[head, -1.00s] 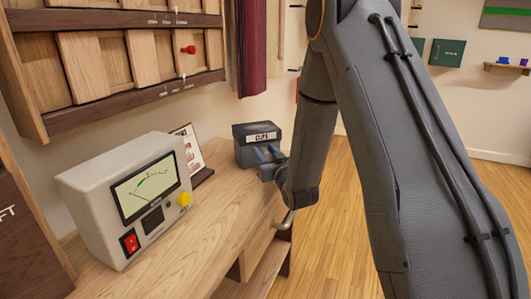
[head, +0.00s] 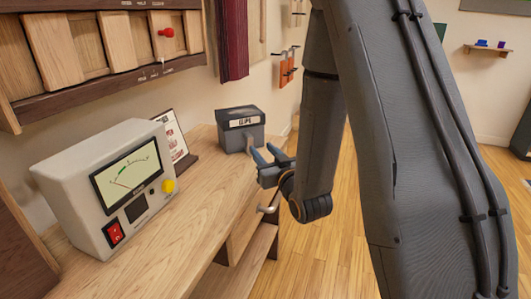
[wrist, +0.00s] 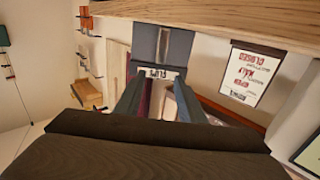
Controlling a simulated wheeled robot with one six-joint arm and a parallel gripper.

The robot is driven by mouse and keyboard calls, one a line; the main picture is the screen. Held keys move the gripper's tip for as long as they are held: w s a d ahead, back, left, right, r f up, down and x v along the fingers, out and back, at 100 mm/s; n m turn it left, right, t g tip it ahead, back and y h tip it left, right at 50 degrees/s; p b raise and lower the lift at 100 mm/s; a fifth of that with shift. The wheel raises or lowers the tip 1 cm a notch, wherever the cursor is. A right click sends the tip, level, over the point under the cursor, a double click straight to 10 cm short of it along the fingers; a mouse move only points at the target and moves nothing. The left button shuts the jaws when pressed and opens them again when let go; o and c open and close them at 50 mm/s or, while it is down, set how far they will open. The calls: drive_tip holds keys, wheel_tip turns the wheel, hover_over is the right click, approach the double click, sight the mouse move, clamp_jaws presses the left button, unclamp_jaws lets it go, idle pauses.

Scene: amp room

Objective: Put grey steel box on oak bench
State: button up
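The grey steel box (head: 240,135), dark-lidded with a white label, sits upright on the oak bench (head: 200,225), toward its far end. My gripper (head: 263,152) is just in front of the box, at the bench's right edge. Its two blue-grey fingers are spread and point at the box with nothing held between them. In the wrist view the picture is upside down; the box (wrist: 163,45) shows beyond and between the fingertips (wrist: 158,85), seemingly apart from them. The bench top (wrist: 220,14) runs along the top of that view.
A cream meter (head: 95,190) with a red switch and yellow knob stands nearer on the bench. A framed card (head: 172,138) stands between it and the box. A wooden rack (head: 100,50) hangs above. Open wooden floor (head: 320,255) lies right of the bench.

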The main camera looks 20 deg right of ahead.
drive_tip(key=s+d+f+m+g+h, duration=0.2)
drive_tip(key=s+d+f+g+h, duration=0.25)
drive_tip(key=s+d+g, duration=0.35)
drive_tip(key=s+a+r+m+g+y, duration=0.1)
drive_tip(key=s+g, duration=0.8)
drive_tip(key=s, duration=1.2)
drive_tip(key=shift+s+r+m+g+y, duration=0.35)
drive_tip(key=shift+s+r+m+g, duration=0.05)
drive_tip(key=shift+r+m, duration=0.2)
drive_tip(key=shift+a, duration=0.1)
